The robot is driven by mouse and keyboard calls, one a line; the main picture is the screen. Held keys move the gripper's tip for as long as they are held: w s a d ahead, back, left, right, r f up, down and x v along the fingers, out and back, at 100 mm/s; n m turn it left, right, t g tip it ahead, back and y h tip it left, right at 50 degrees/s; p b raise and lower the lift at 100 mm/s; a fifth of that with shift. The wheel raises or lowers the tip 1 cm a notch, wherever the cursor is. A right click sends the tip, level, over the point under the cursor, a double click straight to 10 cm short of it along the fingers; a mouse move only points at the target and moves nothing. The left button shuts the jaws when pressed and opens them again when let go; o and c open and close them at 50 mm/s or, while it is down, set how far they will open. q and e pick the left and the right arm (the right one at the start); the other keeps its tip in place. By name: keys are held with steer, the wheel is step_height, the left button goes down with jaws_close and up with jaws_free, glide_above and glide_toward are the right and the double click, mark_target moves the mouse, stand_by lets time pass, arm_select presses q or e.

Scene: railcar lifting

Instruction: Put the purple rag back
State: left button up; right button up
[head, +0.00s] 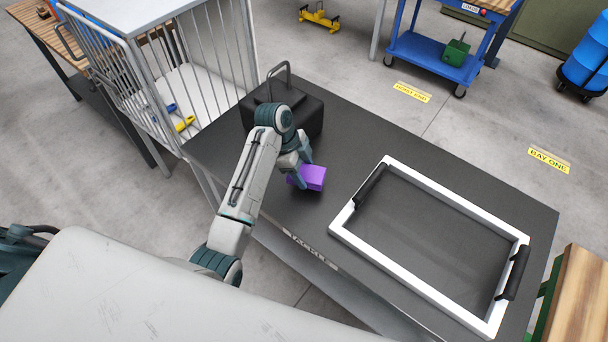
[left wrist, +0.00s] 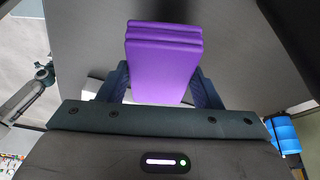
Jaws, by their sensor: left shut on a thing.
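The purple rag (head: 313,177) is a folded block at my left gripper (head: 301,181), over the dark table top (head: 340,150). In the left wrist view the rag (left wrist: 163,62) sits between the two fingers of the left gripper (left wrist: 160,85), which is shut on it. I cannot tell whether the rag touches the table. My right gripper does not show in either view.
A white-rimmed tray with black handles (head: 433,187) lies on the table to the right. A black box with a handle (head: 307,112) stands behind my left arm. A barred cage (head: 215,65) stands at the left. Bare table lies between the rag and tray.

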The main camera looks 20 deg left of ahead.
mark_target(304, 178)
arm_select(q)
step_height(304, 178, down, 3)
steer(key=shift+p, duration=0.65)
steer(key=shift+f, duration=0.2)
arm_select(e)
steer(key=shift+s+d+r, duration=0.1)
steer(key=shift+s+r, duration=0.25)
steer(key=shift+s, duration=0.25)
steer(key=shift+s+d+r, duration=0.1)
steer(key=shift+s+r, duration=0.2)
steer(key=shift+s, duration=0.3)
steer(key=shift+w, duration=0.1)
arm_select(q)
steer(key=o, duration=0.9)
steer(key=shift+f, duration=0.15)
steer(key=shift+o, duration=0.2)
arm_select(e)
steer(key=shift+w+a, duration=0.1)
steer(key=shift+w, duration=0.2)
